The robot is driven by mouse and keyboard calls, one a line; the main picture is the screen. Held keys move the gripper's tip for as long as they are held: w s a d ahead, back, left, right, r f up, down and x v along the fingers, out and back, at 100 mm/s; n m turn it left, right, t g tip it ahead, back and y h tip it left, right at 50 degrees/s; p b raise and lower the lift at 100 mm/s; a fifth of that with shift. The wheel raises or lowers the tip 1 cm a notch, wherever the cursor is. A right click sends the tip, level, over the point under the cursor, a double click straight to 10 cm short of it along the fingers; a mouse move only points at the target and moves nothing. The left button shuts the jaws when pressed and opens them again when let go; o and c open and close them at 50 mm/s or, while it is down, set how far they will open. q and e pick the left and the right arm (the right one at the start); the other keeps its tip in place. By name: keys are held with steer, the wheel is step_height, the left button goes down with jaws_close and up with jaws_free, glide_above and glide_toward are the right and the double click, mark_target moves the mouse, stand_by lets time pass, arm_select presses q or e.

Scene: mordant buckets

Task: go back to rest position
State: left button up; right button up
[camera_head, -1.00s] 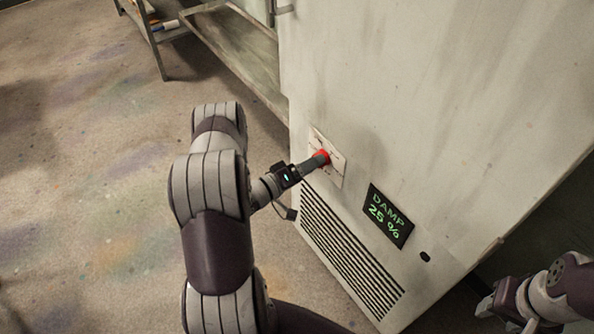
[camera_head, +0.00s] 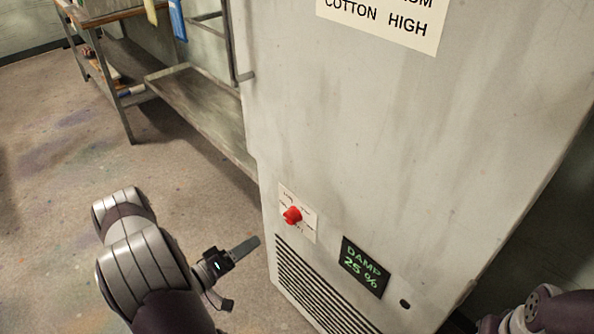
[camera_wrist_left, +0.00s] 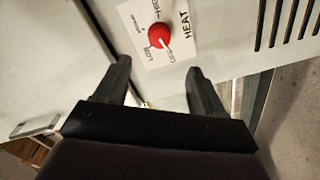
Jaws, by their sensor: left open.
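My left gripper (camera_head: 250,246) is open and empty in the head view, just left of the cabinet's lower front and apart from the red knob (camera_head: 292,215). The knob sits on a white label plate (camera_head: 309,222). In the left wrist view the knob (camera_wrist_left: 160,36) shows beyond the two spread fingers (camera_wrist_left: 158,72), with nothing between them. The plate there reads HEAT, with LOW and OFF marks; the knob's white line appears to point towards OFF. In the head view only part of my right arm shows at the bottom right; its gripper is out of the frame.
The tall pale cabinet (camera_head: 390,130) fills the right side, with a DAMP 25 % display (camera_head: 364,267) and a vent grille (camera_head: 312,295). A metal shelf rack (camera_head: 205,110) stands behind at the left. The floor (camera_head: 60,230) left of my arm is open.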

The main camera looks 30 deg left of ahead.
arm_select(q)
steer(key=s+a+f+m+g+y, duration=0.1)
steer(key=s+a+f+g+y, duration=0.15)
steer(key=f+g, duration=0.25)
steer(key=s+a+f+m+g+y, duration=0.1)
steer(key=s+a+f+g+y, duration=0.15)
steer(key=f+g+y, duration=0.2)
steer(key=s+d+r+m+g, duration=0.3)
steer(key=d+r+m+g, duration=0.3)
steer(key=d+r, duration=1.6)
step_height(320, 180, up, 17)
steer(key=p, duration=1.8)
steer(key=shift+a+r, duration=0.15)
steer(key=shift+w+t, duration=0.15)
steer(key=shift+t, duration=0.1)
